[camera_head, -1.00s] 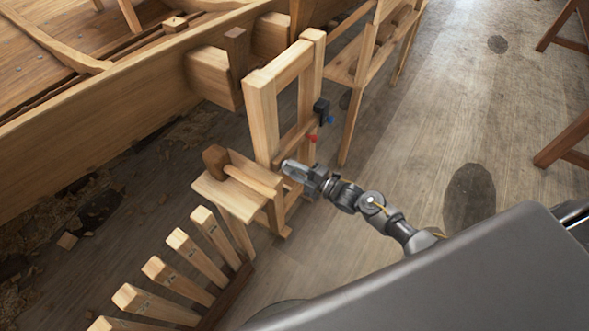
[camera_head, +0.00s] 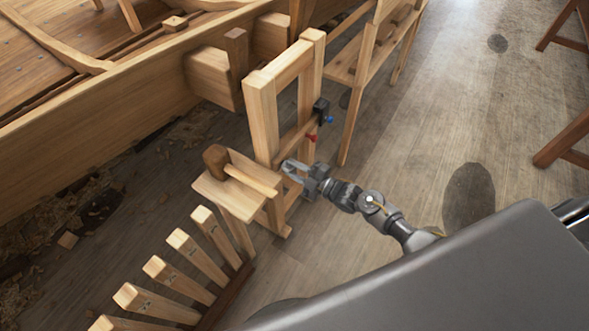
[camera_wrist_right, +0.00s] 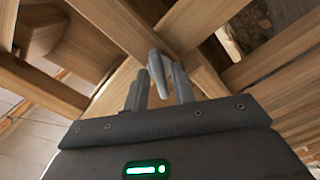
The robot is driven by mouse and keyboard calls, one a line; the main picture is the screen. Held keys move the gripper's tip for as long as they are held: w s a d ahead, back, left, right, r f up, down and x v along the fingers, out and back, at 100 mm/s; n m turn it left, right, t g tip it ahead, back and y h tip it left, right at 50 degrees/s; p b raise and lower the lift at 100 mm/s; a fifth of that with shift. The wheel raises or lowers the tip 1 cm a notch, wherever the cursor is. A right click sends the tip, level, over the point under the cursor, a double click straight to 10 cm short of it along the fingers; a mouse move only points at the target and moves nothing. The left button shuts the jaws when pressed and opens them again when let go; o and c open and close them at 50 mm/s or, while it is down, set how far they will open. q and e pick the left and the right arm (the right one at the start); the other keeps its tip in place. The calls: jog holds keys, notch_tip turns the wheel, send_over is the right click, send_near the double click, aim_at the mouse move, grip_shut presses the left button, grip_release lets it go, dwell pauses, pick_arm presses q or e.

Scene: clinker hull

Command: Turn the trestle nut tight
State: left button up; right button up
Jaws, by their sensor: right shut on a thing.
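The trestle (camera_head: 262,120) is an upright pale wooden frame beside the hull in the head view. My right gripper (camera_head: 288,167) is at the lower part of this frame, on its near right side. In the right wrist view the gripper (camera_wrist_right: 160,85) has its two dark fingers on either side of a grey metal piece (camera_wrist_right: 156,65), which appears to be the trestle nut, against the timber. The right gripper is shut on it. In the head view the nut is hidden or too small to make out. My left gripper is not in view.
A wooden bench with a mallet-like block (camera_head: 215,158) stands just left of the gripper. A rack of several wooden pieces (camera_head: 190,250) is at the lower left. A black fitting with red and blue parts (camera_head: 321,106) is on the frame. The floor at right is mostly clear.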

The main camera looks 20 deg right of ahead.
jog(key=o, duration=0.7)
jog(key=shift+c, duration=0.2)
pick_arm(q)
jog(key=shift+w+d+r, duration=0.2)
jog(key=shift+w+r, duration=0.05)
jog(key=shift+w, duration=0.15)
pick_arm(e)
jog(key=v, duration=1.1)
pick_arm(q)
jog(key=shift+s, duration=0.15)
pick_arm(e)
jog(key=shift+a, duration=0.1)
